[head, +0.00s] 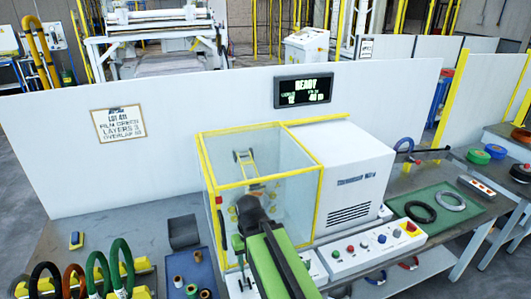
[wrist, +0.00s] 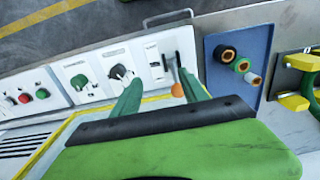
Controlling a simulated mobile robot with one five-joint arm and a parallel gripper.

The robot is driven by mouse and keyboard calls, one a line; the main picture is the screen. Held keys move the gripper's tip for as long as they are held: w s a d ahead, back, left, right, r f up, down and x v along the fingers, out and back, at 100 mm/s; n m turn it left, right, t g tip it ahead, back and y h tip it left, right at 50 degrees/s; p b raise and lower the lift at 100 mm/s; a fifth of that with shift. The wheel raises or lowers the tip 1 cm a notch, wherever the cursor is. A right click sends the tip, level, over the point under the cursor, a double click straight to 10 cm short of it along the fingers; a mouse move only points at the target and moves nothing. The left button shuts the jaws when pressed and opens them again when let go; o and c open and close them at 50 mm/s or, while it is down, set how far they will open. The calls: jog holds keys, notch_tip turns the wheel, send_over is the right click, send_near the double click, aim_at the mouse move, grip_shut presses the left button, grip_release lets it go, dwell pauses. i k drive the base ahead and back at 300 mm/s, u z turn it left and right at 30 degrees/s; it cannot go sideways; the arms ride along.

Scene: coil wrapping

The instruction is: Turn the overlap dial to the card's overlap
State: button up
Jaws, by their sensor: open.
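In the wrist view my gripper (wrist: 160,78) is open, its two green fingers apart with no dial between them. A black dial with a pale pointer mark (wrist: 121,73) is on the white panel, just beyond the left fingertip. A green knob (wrist: 79,82) is further left on the same panel. The labels are too small to read, so I cannot tell which is the overlap dial. In the head view the card (head: 120,124) hangs on the white partition; it shows "LAYERS 3" and an overlap line whose number is blurred. My arm hides the dials there.
Right of the dials are a slotted plate (wrist: 157,62) and a blue tray (wrist: 226,50) with several spools. A yellow-framed clear guard (head: 263,165) stands beside my arm. A button panel (head: 365,251) lies to its right. The display (head: 303,91) reads "READY".

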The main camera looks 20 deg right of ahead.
aim_at(397, 232)
jog(key=z, duration=4.6)
jog(key=i, duration=0.1)
jog(key=u, duration=2.95)
jog(key=k, duration=1.25)
jog(key=u, duration=0.35)
jog(key=i, duration=1.8)
jog(key=z, duration=0.5)
